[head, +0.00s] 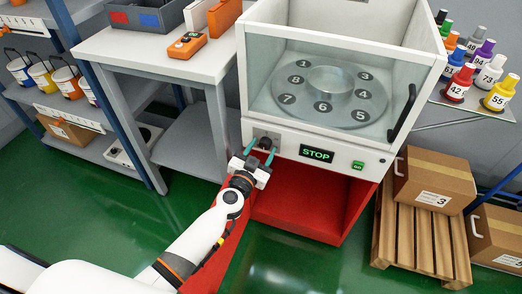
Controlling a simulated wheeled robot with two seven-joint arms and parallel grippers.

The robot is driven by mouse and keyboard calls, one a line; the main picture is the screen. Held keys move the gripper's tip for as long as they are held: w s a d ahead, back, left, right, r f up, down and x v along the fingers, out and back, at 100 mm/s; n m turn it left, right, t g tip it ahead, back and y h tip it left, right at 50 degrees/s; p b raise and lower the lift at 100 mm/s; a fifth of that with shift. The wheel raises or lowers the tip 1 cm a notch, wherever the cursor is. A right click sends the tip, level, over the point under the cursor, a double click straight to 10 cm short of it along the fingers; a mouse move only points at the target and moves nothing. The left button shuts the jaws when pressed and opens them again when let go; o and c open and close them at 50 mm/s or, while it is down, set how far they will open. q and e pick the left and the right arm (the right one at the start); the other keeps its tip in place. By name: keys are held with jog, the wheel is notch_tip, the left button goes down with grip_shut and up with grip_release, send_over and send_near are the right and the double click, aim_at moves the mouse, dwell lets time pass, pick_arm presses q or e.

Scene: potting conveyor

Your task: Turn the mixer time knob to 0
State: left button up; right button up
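The mixer (330,172) is a white cabinet with a glass front. The dark time knob (265,143) sits on a small grey plate at the left of its front panel, partly hidden by my gripper. A green-lit display (317,154) to its right reads STOP. My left gripper (262,148) is at the knob, its two teal fingers apart with one to either side of it. I cannot tell whether they touch it. The knob's pointer and dial marks are too small to read. My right gripper is not in view.
A numbered turntable (330,99) is behind the mixer's glass, with a black door handle (402,113) at right. A grey side table (160,52) holds an orange device (187,46). Boxes and a wooden pallet (416,235) stand at right. Green floor is open at lower left.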

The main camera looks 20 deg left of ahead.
pick_arm(q)
jog(key=c, duration=0.8)
